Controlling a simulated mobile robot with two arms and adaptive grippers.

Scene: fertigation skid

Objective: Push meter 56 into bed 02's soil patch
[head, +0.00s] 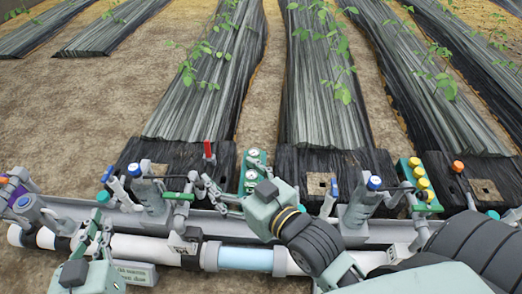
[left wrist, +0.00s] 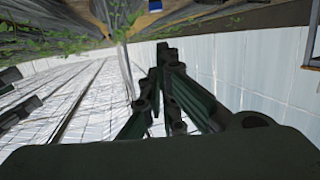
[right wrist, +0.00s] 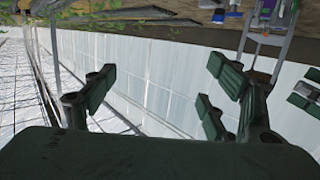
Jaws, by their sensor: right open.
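No object that I can read as meter 56 shows, and the number plates are too small to read. Tan square soil patches in the black bed ends show at left (head: 158,170), middle (head: 319,183) and right (head: 485,190); I cannot tell which is bed 02's. My right gripper (head: 218,194) is open and empty, left of the middle patch, near the green gauge block. It shows two parted fingers in the right wrist view (right wrist: 160,85). My left gripper (head: 98,232) is low at the left, over the white pipe; its fingertips meet in the left wrist view (left wrist: 165,55), with nothing visible between them.
A white pipe (head: 130,246) and grey rail run across the front, with blue-capped valves (head: 134,169), a red handle (head: 209,150), a green gauge block (head: 252,172) and a yellow-capped block (head: 415,180). Black-covered beds (head: 205,100) with plants lie behind; bare soil (head: 70,110) is at left.

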